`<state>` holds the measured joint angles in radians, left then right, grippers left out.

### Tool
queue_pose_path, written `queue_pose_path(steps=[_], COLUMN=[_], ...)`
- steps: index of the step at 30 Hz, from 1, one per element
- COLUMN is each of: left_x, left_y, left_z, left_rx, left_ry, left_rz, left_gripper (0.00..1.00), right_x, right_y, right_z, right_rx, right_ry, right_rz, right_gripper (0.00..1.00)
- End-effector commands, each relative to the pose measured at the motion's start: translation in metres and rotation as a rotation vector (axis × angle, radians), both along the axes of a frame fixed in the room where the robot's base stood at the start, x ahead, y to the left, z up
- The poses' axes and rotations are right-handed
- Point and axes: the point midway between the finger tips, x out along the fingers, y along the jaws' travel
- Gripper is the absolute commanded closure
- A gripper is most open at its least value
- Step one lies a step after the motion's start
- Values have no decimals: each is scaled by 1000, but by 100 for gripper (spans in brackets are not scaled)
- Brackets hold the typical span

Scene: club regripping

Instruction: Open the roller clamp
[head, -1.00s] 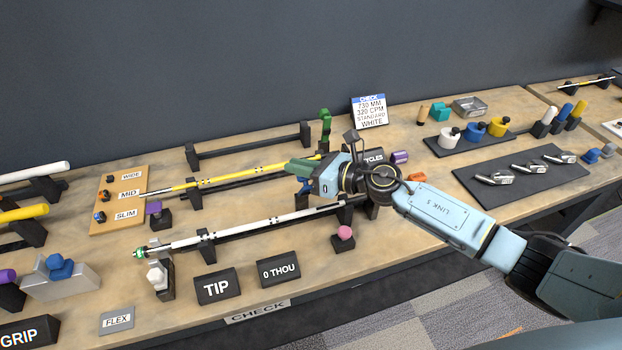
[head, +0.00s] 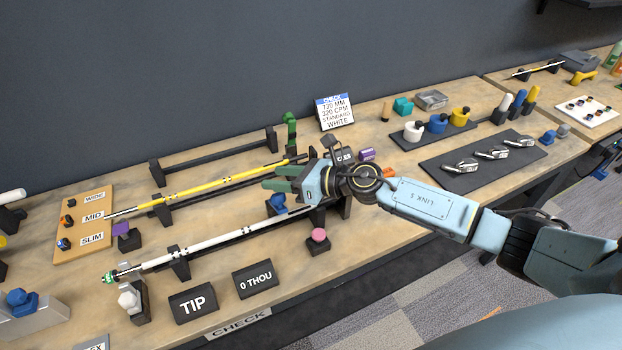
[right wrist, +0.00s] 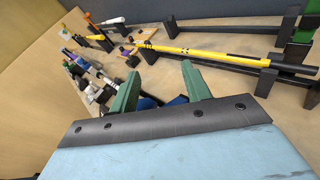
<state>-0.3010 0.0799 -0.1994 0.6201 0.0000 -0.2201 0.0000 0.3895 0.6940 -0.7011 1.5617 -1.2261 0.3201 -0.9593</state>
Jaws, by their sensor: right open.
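No part is labelled as the roller clamp, and I cannot tell for certain which one it is. A blue part (head: 277,203) stands near the right end of the white shaft (head: 205,243), just below my right gripper in the head view. My right gripper (head: 268,179) is open, with its green fingers pointing left between the yellow shaft (head: 215,187) and the white shaft. The right wrist view shows the open fingers (right wrist: 160,72), with blue partly hidden between and behind them. Nothing is visibly held. My left gripper is not in view.
A pink-topped post (head: 318,236) stands in front of the gripper. A green upright (head: 290,132) and the check sign (head: 335,112) stand behind it. TIP (head: 193,304) and 0 THOU (head: 255,279) blocks stand near the front edge. Bare bench lies between the shafts.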

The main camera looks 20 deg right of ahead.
Motion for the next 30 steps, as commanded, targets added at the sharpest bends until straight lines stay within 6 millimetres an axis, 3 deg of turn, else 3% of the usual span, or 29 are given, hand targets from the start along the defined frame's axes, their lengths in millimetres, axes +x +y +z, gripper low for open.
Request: queue_pose_path(steps=[6,12,27,30], left_x=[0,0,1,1], left_y=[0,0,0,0], left_z=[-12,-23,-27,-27], left_rx=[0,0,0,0], left_ry=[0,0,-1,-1], left_rz=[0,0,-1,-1], left_gripper=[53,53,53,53], right_x=[-36,-61,-72,-72], right_y=[-37,-63,-74,-73], right_z=[8,16,23,24], right_rx=[-5,-3,-1,9], right_ry=[1,4,0,3], right_rz=[-1,-1,0,-5], right_gripper=[52,52,52,63])
